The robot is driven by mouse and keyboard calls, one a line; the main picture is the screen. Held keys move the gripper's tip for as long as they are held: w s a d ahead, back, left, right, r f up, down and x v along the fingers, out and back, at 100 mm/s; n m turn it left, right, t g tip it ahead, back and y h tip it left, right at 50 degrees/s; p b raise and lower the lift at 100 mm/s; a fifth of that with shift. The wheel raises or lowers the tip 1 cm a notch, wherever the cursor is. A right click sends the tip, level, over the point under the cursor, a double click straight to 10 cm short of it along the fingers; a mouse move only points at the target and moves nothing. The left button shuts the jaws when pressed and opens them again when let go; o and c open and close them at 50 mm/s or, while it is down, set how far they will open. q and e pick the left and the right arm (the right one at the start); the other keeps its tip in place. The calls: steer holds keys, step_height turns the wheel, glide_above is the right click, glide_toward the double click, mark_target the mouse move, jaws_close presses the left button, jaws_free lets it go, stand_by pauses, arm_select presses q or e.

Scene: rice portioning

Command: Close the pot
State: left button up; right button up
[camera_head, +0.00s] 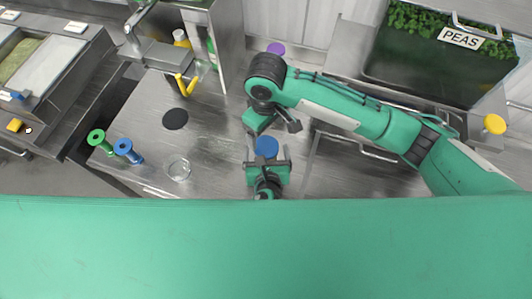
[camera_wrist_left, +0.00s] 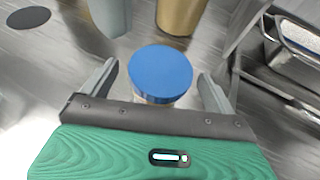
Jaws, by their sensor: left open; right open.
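A round blue lid (camera_head: 266,147) lies near the middle of the steel counter, in front of my left gripper. In the left wrist view the blue lid (camera_wrist_left: 161,73) sits between the two fingers, with a strip of pale body visible under its rim. Whether that body is the pot, and whether the lid is fully seated, I cannot tell. My left gripper (camera_head: 267,162) is open, its fingers on either side of the lid with gaps visible. My right gripper (camera_head: 275,122) is just beyond the lid, open and apparently empty; its fingers are partly hidden.
A clear glass bowl (camera_head: 178,168), a black disc (camera_head: 175,119) and green (camera_head: 97,138) and blue (camera_head: 124,148) handled tools are on the left of the counter. A gold cylinder (camera_wrist_left: 182,14) stands behind the lid. A bin marked PEAS (camera_head: 440,62) is at back right.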

mark_target(266, 146)
arm_select(q)
steer(key=c, duration=1.4)
jaws_close()
arm_select(e)
steer(key=shift+c, duration=1)
steer(key=n, duration=1.3)
steer(key=shift+f, duration=4)
